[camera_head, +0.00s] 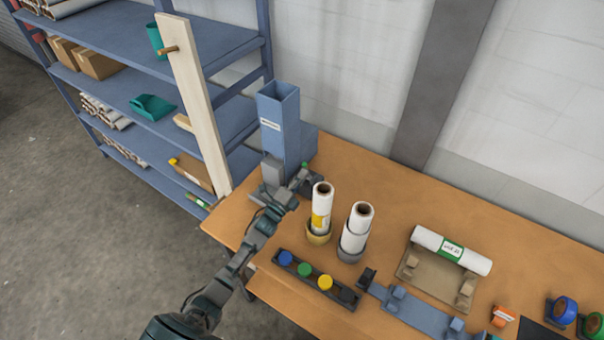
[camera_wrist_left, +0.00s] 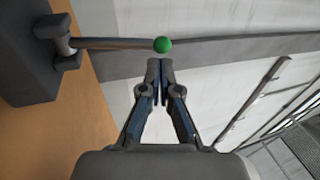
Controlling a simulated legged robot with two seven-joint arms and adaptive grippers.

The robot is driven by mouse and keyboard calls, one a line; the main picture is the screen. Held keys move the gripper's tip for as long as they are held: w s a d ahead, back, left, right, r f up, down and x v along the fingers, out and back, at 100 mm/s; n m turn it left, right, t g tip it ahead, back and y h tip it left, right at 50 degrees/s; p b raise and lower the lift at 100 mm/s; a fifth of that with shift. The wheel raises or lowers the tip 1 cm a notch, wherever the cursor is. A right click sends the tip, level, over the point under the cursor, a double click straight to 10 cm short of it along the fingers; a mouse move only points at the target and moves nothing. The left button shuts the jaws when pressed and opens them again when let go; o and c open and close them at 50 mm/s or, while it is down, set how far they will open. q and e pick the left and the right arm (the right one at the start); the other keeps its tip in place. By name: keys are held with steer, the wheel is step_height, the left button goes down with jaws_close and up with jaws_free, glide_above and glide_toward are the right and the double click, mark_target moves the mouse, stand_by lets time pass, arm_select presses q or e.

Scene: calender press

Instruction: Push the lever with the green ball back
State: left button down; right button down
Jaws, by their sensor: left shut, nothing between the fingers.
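The green ball (camera_head: 306,165) sits beside the base of a blue-grey upright machine (camera_head: 280,120) at the back left of the table. In the left wrist view the green ball (camera_wrist_left: 162,45) caps a grey lever rod (camera_wrist_left: 110,44), which runs left to a dark bracket on a dark block. My left gripper (camera_head: 303,180) is at the ball in the head view. In the left wrist view my left gripper (camera_wrist_left: 160,63) is shut and empty, its tips just below the ball in the picture. Whether they touch it I cannot tell. My right gripper is not in view.
Two white rolls (camera_head: 321,205) (camera_head: 358,228) stand in holders right of my left arm. A strip with coloured knobs (camera_head: 304,270) lies in front. A wooden post (camera_head: 195,105) and a blue shelf (camera_head: 160,60) stand left. Another roll (camera_head: 452,249) lies on a cradle.

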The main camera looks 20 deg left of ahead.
arm_select(q)
steer(key=shift+w+a, duration=0.2)
steer(key=shift+a, duration=0.1)
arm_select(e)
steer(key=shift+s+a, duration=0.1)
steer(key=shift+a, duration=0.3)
arm_select(q)
steer(key=shift+d, duration=0.1)
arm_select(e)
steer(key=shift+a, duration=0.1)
arm_select(q)
steer(key=shift+d+r, duration=0.1)
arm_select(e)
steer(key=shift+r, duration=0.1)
